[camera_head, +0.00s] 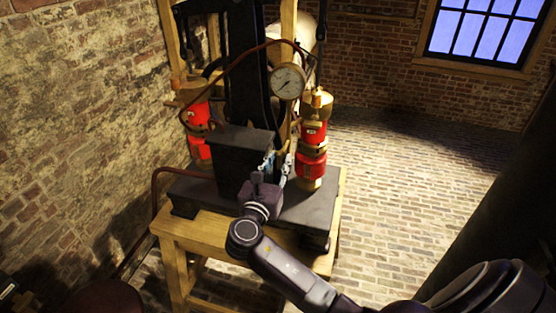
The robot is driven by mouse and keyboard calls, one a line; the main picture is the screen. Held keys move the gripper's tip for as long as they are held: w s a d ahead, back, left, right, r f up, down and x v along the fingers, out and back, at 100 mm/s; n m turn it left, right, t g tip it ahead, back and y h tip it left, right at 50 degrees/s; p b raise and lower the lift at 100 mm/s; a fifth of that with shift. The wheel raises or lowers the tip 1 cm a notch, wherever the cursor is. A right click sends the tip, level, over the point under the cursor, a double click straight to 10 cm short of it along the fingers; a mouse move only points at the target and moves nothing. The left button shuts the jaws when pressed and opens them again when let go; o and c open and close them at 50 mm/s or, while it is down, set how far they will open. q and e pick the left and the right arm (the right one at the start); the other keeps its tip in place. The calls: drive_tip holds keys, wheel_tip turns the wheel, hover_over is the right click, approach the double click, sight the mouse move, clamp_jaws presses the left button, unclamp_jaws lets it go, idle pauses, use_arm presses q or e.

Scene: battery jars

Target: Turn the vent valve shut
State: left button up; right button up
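My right gripper (277,163) reaches in from the lower right, over the black base of the apparatus. Its two pale blue fingers stand apart at the front of the machine, beside a dark box (240,158). I cannot make out anything held between them. No part is clearly recognisable as the vent valve; the small fittings behind the fingers are partly hidden by my gripper. A round pressure gauge (287,82) sits above the fingers. A red and brass cylinder (312,150) stands just right of them. My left gripper is not in view.
The machine stands on a wooden table (205,233). Another red cylinder (198,118) is at its left. A brown hose (154,180) runs down the left side. A brick wall closes the left; brick floor (400,170) is open at right.

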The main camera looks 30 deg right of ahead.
clamp_jaws()
drive_tip(key=shift+m, duration=0.3)
drive_tip(key=m+b, duration=0.2)
drive_tip(key=m, duration=0.1)
drive_tip(key=shift+f, duration=0.2)
drive_tip(key=m+b, duration=0.2)
drive_tip(key=m, duration=0.1)
drive_tip(key=shift+s+d+f+m, duration=0.1)
drive_tip(key=shift+m, duration=0.2)
drive_tip(key=m+b, duration=0.4)
drive_tip(key=m, duration=0.1)
drive_tip(key=shift+f, duration=0.15)
drive_tip(key=m+b, duration=0.4)
drive_tip(key=m, duration=0.1)
drive_tip(key=shift+s+m+b, duration=0.1)
drive_tip(key=shift+m+b, duration=0.2)
drive_tip(key=shift+b, duration=0.05)
